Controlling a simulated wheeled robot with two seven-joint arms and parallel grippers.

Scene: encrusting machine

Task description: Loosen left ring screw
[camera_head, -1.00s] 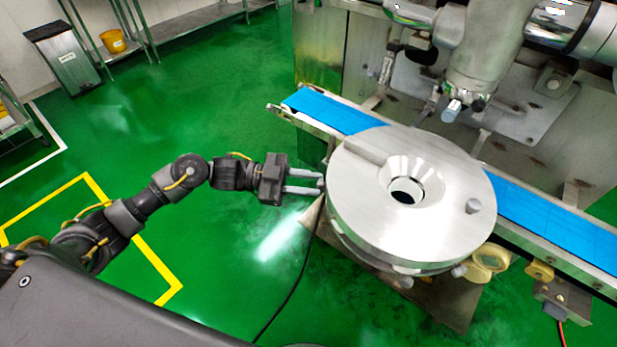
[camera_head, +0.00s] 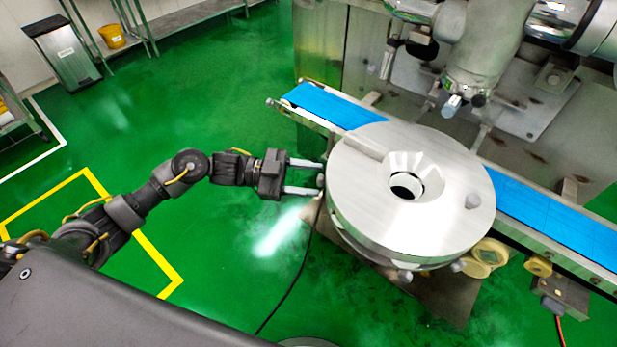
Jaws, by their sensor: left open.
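A round steel ring assembly (camera_head: 366,215) with a funnel-shaped opening sits on the machine. A small grey screw knob (camera_head: 321,181) shows at its left edge. My left gripper (camera_head: 319,177) is open, with its two fingers pointing right toward that edge. The fingertips are close to the knob, one above and one near its lower side; whether they touch it I cannot tell. More knobs show on the ring's lower front edge (camera_head: 405,275) and lower right edge (camera_head: 458,266). My right gripper is not in view.
A blue conveyor belt (camera_head: 335,108) runs behind and beside the ring. Steel machine housing (camera_head: 405,85) stands behind it. Yellowish round parts (camera_head: 490,252) sit below the ring at the right. A dark cable (camera_head: 290,285) hangs to the green floor, which is open at the left.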

